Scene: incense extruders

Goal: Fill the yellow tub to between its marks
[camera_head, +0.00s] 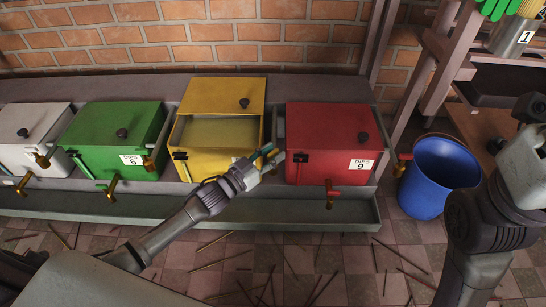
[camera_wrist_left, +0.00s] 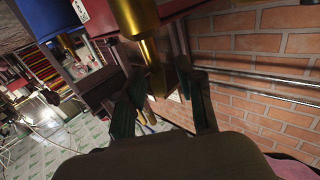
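The yellow tub (camera_head: 186,134) stands in the row against the wall. Its yellow lid (camera_head: 220,96) with a dark knob sits toward the back, and a yellowish content (camera_head: 222,131) shows in the opening. I cannot make out its marks. My left gripper (camera_head: 269,158) is at the tub's front right corner, in the gap before the red tub. In the left wrist view the fingers (camera_wrist_left: 158,88) stand apart with green inner pads. A brass tapered part (camera_wrist_left: 152,58) shows between them, with gaps at its sides. My left arm hides part of the tub's front.
The red tub (camera_head: 322,124) marked 9 is on the right, the green tub (camera_head: 98,138) marked 6 on the left, then a white tub (camera_head: 28,118). A grey trough (camera_head: 290,212) runs in front. A blue bucket (camera_head: 428,192) stands on the floor, which has scattered sticks.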

